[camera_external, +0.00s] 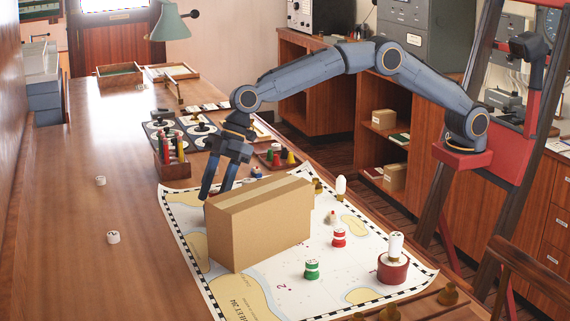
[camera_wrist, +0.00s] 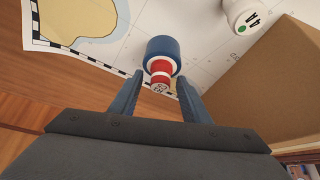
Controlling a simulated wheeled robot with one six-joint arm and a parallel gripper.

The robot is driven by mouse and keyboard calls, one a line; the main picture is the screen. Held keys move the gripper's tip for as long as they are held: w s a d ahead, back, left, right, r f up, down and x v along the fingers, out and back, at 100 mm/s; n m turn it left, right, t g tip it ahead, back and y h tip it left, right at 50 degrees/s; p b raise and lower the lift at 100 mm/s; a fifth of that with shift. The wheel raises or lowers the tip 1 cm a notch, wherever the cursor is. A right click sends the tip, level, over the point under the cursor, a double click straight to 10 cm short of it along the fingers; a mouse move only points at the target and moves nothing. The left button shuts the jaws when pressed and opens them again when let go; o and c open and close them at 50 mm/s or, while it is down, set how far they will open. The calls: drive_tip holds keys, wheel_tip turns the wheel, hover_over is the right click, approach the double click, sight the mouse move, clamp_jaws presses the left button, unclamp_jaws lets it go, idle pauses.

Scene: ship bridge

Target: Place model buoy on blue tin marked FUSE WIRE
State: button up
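My gripper (camera_external: 216,192) points down just left of the cardboard box, above the chart edge. In the wrist view its two fingers (camera_wrist: 161,84) are apart. A small red and white banded piece (camera_wrist: 160,68), apparently the model buoy, shows between the fingertips, with a gap beside each finger. A wider blue cylinder (camera_wrist: 163,47), likely the blue tin, is directly beyond it; the buoy appears to stand on it. No FUSE WIRE marking is readable. A small blue and white object (camera_external: 257,172) shows behind the box in the external view, its lower part hidden.
The cardboard box (camera_external: 260,222) stands on the chart (camera_external: 290,291), close to my gripper. It also fills the wrist view's right (camera_wrist: 270,85). A white labelled cylinder (camera_wrist: 243,14) is nearby. Red (camera_external: 339,238) and green (camera_external: 312,269) banded pieces stand right. The table's left is mostly clear.

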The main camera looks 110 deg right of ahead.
drive_tip(key=shift+r, duration=0.25)
drive_tip(key=b+v, duration=0.2)
drive_tip(key=v, duration=0.9)
drive_tip(key=shift+s+r, duration=0.2)
drive_tip(key=shift+r, duration=0.15)
drive_tip(key=shift+d, duration=0.1)
